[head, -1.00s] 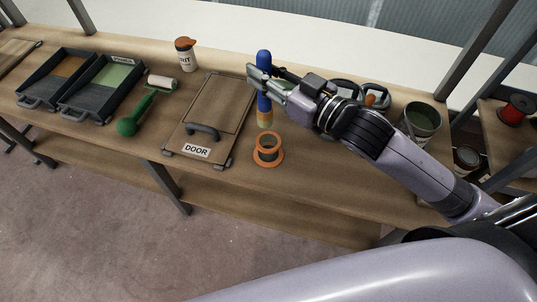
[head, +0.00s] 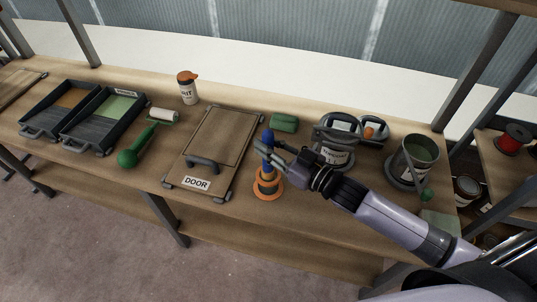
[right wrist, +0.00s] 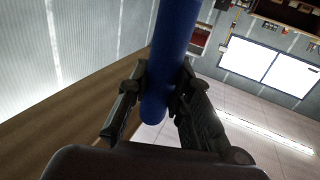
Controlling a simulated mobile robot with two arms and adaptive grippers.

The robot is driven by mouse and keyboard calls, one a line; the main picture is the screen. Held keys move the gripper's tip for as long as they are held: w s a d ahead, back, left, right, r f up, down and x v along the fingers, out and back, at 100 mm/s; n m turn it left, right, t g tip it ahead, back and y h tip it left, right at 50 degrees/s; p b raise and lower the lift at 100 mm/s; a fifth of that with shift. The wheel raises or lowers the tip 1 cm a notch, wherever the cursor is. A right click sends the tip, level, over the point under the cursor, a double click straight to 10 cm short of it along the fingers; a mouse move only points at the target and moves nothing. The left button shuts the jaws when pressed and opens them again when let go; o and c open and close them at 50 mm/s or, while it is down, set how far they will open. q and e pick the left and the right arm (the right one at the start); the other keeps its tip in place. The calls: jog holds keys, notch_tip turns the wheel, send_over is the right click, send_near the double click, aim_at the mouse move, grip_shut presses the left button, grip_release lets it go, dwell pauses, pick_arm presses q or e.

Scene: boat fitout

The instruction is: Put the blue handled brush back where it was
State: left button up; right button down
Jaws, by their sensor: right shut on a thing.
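The blue handled brush (head: 268,137) is upright in my right gripper (head: 266,150), which is shut on its handle. In the head view the brush's lower part is at the orange ring holder (head: 268,196) on the bench; I cannot tell whether it rests fully inside. In the right wrist view the blue handle (right wrist: 172,50) runs between the two fingers (right wrist: 158,105). My left gripper is not in view.
The board labelled DOOR (head: 213,143) lies just left of the holder. A green block (head: 284,122), a labelled can (head: 334,153) and a pot (head: 419,152) stand behind and to the right. A green roller (head: 130,156) and trays (head: 105,118) are on the left.

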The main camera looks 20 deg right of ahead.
aim_at(269, 164)
jog(key=shift+f, duration=2.05)
jog(key=c, duration=1.4)
grip_release()
jog(key=shift+f, duration=0.15)
jog(key=shift+c, duration=0.2)
jog(key=shift+r, duration=0.25)
jog(key=b+v, duration=0.1)
jog(key=v, duration=1.1)
jog(key=shift+b, duration=0.4)
